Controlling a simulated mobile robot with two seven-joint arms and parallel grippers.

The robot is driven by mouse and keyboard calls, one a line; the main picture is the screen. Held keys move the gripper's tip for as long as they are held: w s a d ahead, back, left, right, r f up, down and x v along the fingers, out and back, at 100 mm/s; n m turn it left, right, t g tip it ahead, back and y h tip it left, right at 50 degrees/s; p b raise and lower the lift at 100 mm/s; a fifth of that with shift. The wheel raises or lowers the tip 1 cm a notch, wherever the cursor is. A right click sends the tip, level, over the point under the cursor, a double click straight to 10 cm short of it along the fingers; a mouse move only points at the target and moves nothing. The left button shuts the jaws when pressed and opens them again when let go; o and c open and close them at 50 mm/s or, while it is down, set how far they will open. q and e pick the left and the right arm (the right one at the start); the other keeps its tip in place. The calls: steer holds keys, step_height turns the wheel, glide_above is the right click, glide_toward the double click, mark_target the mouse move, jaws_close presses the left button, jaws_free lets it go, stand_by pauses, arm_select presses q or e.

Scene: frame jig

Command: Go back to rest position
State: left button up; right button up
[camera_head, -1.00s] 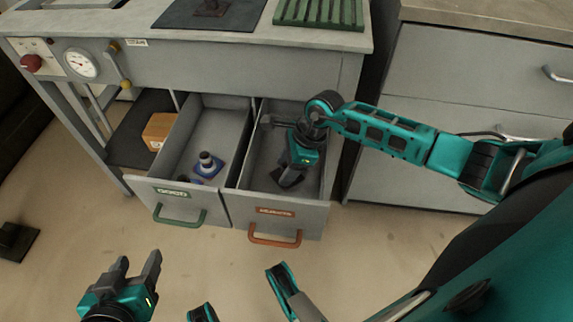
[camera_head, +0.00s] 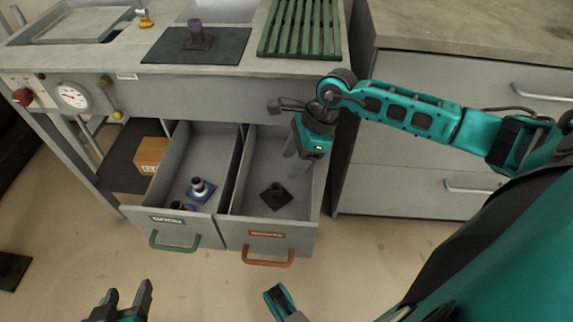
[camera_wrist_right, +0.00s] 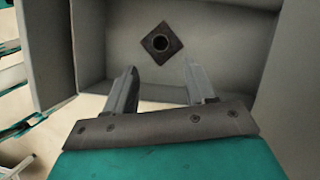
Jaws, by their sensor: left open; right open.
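My right gripper (camera_head: 300,160) is open and empty in the head view, above the right open drawer (camera_head: 238,200). Its two fingers also show apart in the right wrist view (camera_wrist_right: 160,92). A dark part with a square base (camera_head: 276,196) lies on that drawer's floor, clear of the fingers; it also shows in the right wrist view (camera_wrist_right: 162,43). My left gripper (camera_head: 128,296) is at the bottom left of the head view, open and empty, in front of the drawers over the floor.
The left open drawer (camera_head: 178,229) with a green handle holds a blue-based part (camera_head: 199,189). On the bench stand a dark mat (camera_head: 160,50) with a purple-topped part (camera_head: 197,33) and a green rack (camera_head: 299,28). A grey cabinet (camera_head: 400,165) stands to the right.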

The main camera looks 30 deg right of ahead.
steer(key=shift+d+r, duration=0.1)
steer(key=shift+r, duration=0.2)
